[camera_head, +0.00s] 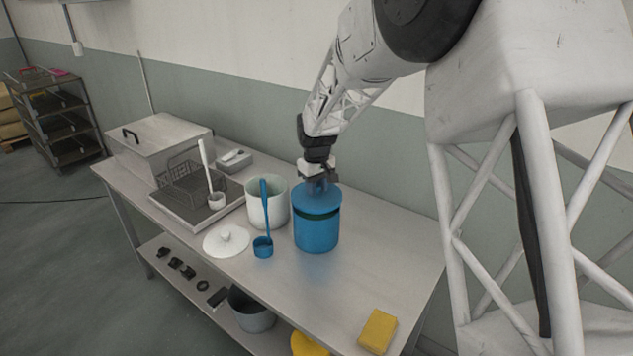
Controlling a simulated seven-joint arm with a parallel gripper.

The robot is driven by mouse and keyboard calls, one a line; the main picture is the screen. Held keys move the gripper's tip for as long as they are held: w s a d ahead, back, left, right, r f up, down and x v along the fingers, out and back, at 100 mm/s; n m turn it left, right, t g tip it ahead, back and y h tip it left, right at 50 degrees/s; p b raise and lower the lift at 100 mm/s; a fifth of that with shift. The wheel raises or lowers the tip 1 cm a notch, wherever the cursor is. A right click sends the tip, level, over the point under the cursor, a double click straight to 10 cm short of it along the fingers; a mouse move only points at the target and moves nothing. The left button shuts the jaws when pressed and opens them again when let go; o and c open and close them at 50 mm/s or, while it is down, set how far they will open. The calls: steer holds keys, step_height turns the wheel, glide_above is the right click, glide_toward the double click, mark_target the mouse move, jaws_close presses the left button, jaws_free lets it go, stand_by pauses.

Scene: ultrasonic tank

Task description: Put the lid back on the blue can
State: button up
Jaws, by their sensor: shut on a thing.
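The blue can (316,236) stands upright on the metal bench, right of the white can. Its blue lid (318,200) is level over the can's mouth. A dark green band shows between the lid and the can body; I cannot tell whether the lid touches the rim. My gripper (317,183) points down from above and is shut on the lid at its top centre. The fingers hide the knob.
A white can (280,208) stands close left of the blue can. A blue ladle (263,247) and white lid (226,242) are in front. A tray (170,207) with a wire basket and a metal tank (160,140) are left. A yellow sponge (378,331) lies front right, with clear bench between.

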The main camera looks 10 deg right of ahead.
steer(key=shift+f, duration=1.6)
steer(key=shift+f, duration=0.2)
stand_by(1.2)
steer(key=o, duration=1.5)
steer(key=shift+r, duration=0.15)
steer(key=shift+r, duration=3.3)
